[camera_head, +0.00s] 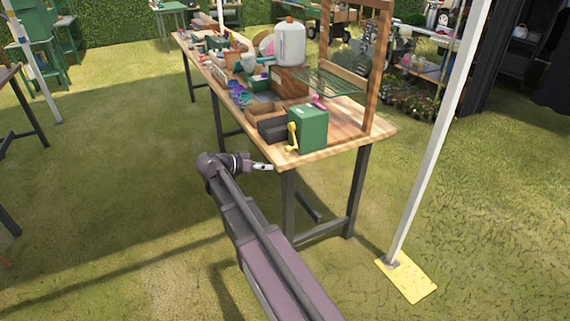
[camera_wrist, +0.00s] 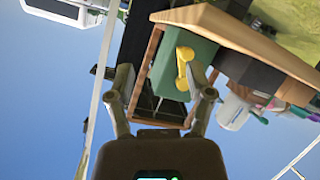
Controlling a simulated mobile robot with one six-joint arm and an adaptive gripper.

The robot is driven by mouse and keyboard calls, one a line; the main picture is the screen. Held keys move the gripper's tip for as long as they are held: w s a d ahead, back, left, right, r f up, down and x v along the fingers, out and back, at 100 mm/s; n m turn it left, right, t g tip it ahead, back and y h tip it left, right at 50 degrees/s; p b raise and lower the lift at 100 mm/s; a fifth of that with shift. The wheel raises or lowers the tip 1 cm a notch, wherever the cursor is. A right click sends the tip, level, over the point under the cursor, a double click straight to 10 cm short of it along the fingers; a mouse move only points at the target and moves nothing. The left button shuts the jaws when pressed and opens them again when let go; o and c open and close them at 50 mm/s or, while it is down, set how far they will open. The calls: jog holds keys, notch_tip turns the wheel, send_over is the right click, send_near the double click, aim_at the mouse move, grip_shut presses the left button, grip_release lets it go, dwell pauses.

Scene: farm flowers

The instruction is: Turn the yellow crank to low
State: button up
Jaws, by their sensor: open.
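The yellow crank (camera_head: 292,137) is on the side of a green box (camera_head: 312,128) that stands at the near corner of the wooden table. In the wrist view the yellow crank (camera_wrist: 184,68) shows on the green box (camera_wrist: 198,55), seen between my open fingers near the right one. My gripper (camera_head: 262,166) is beside the table's near end, lower than the crank and apart from it. In the wrist view my gripper (camera_wrist: 163,84) has its fingers spread, with nothing held between them. A pink handle (camera_head: 319,102) shows at the top of the green box.
The wooden table (camera_head: 345,142) runs away to the back left. A wooden frame (camera_head: 373,75) stands behind the box, a white jug (camera_head: 290,44) and dark blocks (camera_head: 273,129) beside it. A white pole (camera_head: 432,140) with a yellow foot (camera_head: 408,280) stands to the right. Open grass lies left.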

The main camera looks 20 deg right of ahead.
aim_at(287, 149)
jog(key=w+a+f+m+h+b, duration=0.1)
jog(key=w+m+h+b, duration=0.3)
jog(key=w+b, duration=0.2)
jog(key=shift+a+f+t+b, duration=0.25)
jog(key=shift+a+t+b, duration=0.05)
jog(key=shift+a+b, duration=0.1)
jog(key=shift+d, duration=0.15)
jog(key=d, duration=0.9)
jog(key=w+d, duration=0.1)
jog(key=d, duration=0.3)
jog(key=shift+w+d, duration=0.1)
jog(key=shift+d, duration=0.2)
